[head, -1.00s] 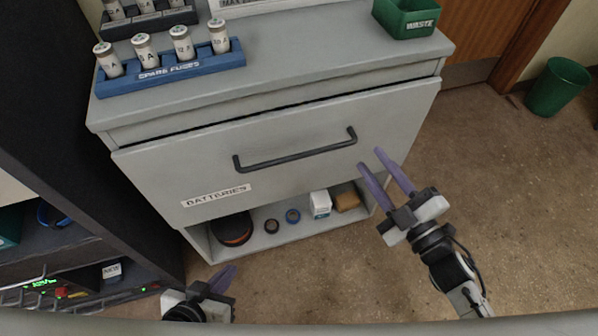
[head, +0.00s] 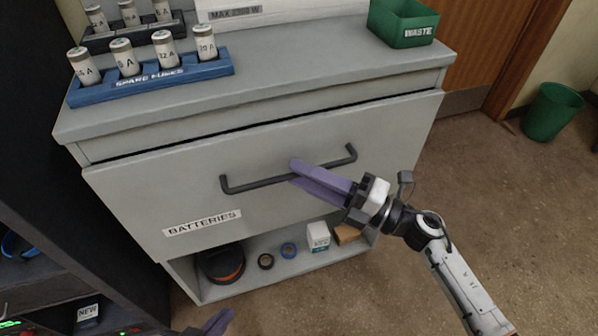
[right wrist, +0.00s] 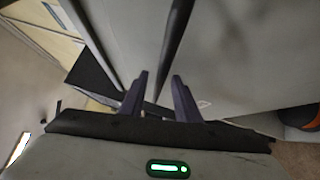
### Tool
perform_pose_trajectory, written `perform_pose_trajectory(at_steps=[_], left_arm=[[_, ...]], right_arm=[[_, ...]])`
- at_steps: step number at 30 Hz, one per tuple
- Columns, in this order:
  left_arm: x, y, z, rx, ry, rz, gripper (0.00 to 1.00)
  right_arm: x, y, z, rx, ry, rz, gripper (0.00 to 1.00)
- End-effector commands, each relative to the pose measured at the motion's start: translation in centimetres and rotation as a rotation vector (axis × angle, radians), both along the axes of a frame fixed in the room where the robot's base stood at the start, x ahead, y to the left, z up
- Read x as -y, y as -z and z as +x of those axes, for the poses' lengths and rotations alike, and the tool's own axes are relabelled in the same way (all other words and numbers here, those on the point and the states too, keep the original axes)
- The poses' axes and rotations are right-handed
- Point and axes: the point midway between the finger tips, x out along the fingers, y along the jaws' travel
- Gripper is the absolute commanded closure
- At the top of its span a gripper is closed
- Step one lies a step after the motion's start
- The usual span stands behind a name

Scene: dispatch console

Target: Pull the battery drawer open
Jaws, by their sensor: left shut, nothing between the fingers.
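The battery drawer (head: 290,135) is a wide grey front labelled BATTERIES, with a thin dark gap along its top edge. Its dark bar handle (head: 247,185) runs across the front and also shows in the right wrist view (right wrist: 176,40). My right gripper (head: 293,170) has its purple fingers at the middle of the handle. In the right wrist view the fingers (right wrist: 160,85) are apart, with the bar running between them; contact cannot be told. My left gripper (head: 218,322) is shut and empty at the bottom edge, mostly cut off.
On the cabinet top stand a blue spare fuses rack (head: 150,83) and a green waste bin (head: 402,25). An open shelf (head: 213,288) below the drawer holds tape rolls and small boxes. A dark rack (head: 40,190) stands at the left.

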Motion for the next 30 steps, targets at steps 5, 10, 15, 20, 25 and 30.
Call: perform_pose_trajectory(at_steps=[5, 10, 15, 20, 25, 30], left_arm=[[-0.05, 0.10, -0.02, -0.001, -0.001, 0.001, 1.00], [-0.07, 0.11, -0.02, -0.001, -0.001, 0.001, 1.00], [-0.09, 0.12, -0.02, -0.001, -0.001, 0.002, 1.00], [-0.09, 0.13, -0.01, -0.001, -0.001, 0.002, 1.00], [-0.09, 0.13, -0.01, -0.001, -0.001, 0.002, 1.00], [-0.09, 0.02, 0.04, 0.000, -0.001, 0.002, 1.00]], right_arm=[[-1.09, -0.20, 0.55, 0.001, 0.000, 0.000, 0.70], [-1.21, -0.19, 0.60, 0.000, 0.000, 0.000, 0.70], [-1.18, -0.19, 0.58, 0.000, 0.000, 0.000, 0.82], [-1.17, -0.19, 0.58, 0.000, 0.000, 0.000, 1.00], [-1.15, -0.19, 0.57, 0.000, 0.000, 0.000, 1.00], [-0.96, -0.19, 0.38, 0.000, 0.000, -0.001, 1.00]])
